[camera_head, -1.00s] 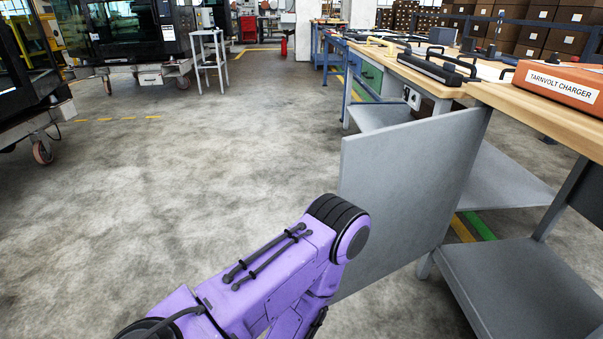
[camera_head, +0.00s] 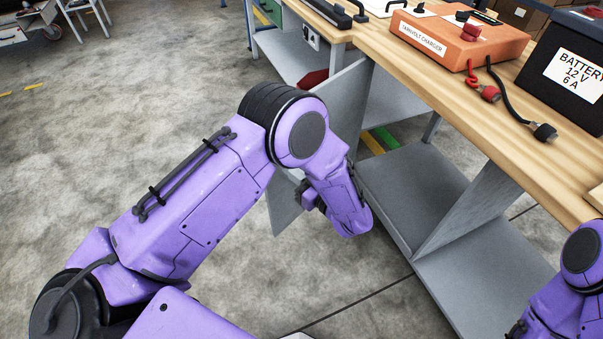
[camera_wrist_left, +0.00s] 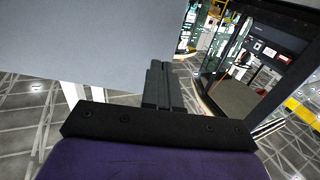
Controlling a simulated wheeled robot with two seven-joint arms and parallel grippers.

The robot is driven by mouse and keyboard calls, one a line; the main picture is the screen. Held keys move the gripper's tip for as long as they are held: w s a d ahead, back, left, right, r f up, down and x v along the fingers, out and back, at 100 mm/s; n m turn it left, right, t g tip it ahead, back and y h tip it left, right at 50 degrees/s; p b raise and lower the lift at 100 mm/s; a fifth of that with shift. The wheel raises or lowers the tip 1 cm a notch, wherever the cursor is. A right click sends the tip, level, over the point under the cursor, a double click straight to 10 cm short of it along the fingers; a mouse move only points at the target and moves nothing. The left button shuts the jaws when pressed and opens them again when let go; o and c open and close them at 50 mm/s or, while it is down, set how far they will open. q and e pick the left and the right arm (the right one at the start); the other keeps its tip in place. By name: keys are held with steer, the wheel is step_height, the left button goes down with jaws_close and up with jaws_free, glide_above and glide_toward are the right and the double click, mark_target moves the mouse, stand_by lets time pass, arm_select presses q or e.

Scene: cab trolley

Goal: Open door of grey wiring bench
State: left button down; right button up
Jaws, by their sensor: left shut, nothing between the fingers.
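The grey wiring bench (camera_head: 395,225) has a wooden top and open lower shelves. Its flat grey door (camera_head: 347,100) stands swung out from the bench front, with the shelf space behind it exposed. My left arm covers much of the door; a lower corner shows below the arm.
An orange charger (camera_head: 458,40) with red and black clamps and a black battery (camera_head: 570,70) stand on the bench top. Another bench (camera_head: 300,55) adjoins at the back. The floor (camera_head: 130,120) to the left is open.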

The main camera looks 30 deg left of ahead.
arm_select(q)
steer(key=x, duration=0.7)
steer(key=shift+a+p, duration=0.3)
arm_select(e)
steer(key=shift+r, duration=0.35)
arm_select(q)
steer(key=shift+w, duration=0.1)
